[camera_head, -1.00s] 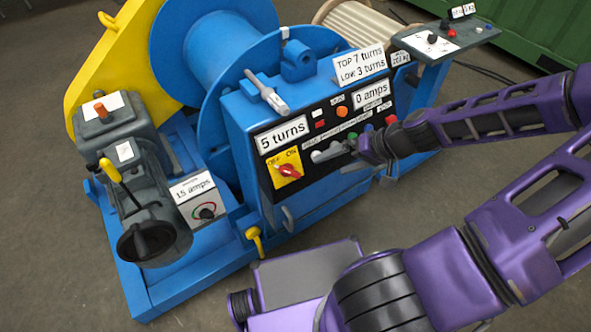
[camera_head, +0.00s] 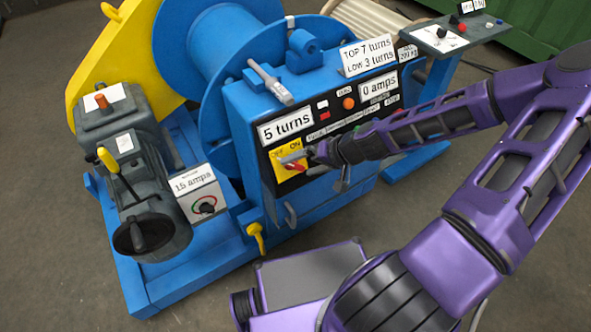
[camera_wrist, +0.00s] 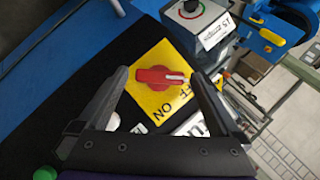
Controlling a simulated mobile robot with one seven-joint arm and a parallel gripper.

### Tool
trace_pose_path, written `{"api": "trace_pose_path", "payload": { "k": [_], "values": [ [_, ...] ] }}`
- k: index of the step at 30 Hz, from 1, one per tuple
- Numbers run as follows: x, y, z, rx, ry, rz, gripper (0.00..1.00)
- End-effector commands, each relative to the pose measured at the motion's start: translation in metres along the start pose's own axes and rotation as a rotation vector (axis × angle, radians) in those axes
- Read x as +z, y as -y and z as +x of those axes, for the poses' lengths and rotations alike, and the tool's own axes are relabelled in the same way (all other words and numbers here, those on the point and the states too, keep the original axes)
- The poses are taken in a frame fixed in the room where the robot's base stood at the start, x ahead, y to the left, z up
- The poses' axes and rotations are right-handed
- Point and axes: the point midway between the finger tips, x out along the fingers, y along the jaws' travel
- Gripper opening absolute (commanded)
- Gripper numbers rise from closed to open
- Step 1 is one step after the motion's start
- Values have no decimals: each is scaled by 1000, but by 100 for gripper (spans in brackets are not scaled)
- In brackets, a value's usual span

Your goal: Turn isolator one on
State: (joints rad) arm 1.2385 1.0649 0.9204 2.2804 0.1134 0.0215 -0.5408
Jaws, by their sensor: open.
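The isolator is a red rotary handle (camera_wrist: 152,76) on a yellow plate (camera_wrist: 137,92) marked OFF and ON. In the wrist view the handle's white-marked end points right, towards the OFF lettering. In the head view the yellow plate (camera_head: 279,171) sits low on the left of the black panel, and part of the red handle is hidden by my gripper. My gripper (camera_head: 311,168) is in front of the plate. In the wrist view its two fingers stand apart, one on each side of the handle, with nothing visibly gripped. I cannot tell whether they touch it.
The black panel is on a blue winch cabinet (camera_head: 240,110), with a "5 turns" display (camera_head: 286,127) above the isolator and an orange button (camera_head: 348,103). A grey lever (camera_head: 269,82) is on top. A yellow-handled lever (camera_head: 256,238) projects below. Floor in front is partly free.

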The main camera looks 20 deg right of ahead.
Motion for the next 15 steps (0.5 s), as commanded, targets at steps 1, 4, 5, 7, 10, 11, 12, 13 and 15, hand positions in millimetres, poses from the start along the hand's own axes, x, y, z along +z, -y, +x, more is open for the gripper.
{"api": "trace_pose_path", "payload": {
  "k": [1,4,5,7,10,11,12,13,15],
  "values": [
    [1,0,9,-2,2,-1,100],
    [0,0,20,-1,0,-1,100],
    [0,0,22,-1,0,-1,100],
    [0,0,26,-1,1,-1,100],
    [0,0,28,0,0,0,100],
    [0,0,28,0,0,0,100],
    [0,0,28,0,0,0,100],
    [0,0,28,0,0,0,100],
    [0,0,28,0,0,0,100]
  ]
}}
